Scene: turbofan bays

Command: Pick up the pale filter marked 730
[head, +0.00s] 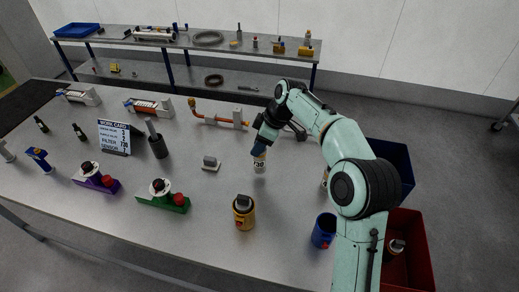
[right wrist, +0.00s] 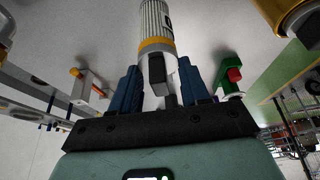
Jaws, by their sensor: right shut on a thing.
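The pale filter marked 730 (head: 260,163) is upright under my right gripper (head: 260,149) in the head view, near the middle of the table. The gripper is shut on its top end. In the right wrist view the pale ribbed filter (right wrist: 155,17) has an orange band, and its dark and grey end sits between the blue fingers of the gripper (right wrist: 168,90). I cannot tell whether its lower end touches the table. The work card (head: 114,138) stands at the left and lists filter 730. My left gripper is not in view.
A yellow canister (head: 243,216) and a blue cup (head: 322,233) stand near the front edge. A small grey block (head: 211,163) is left of the filter. Another pale item is mostly hidden behind my arm. A red bin (head: 418,225) and blue bin (head: 401,158) are at right.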

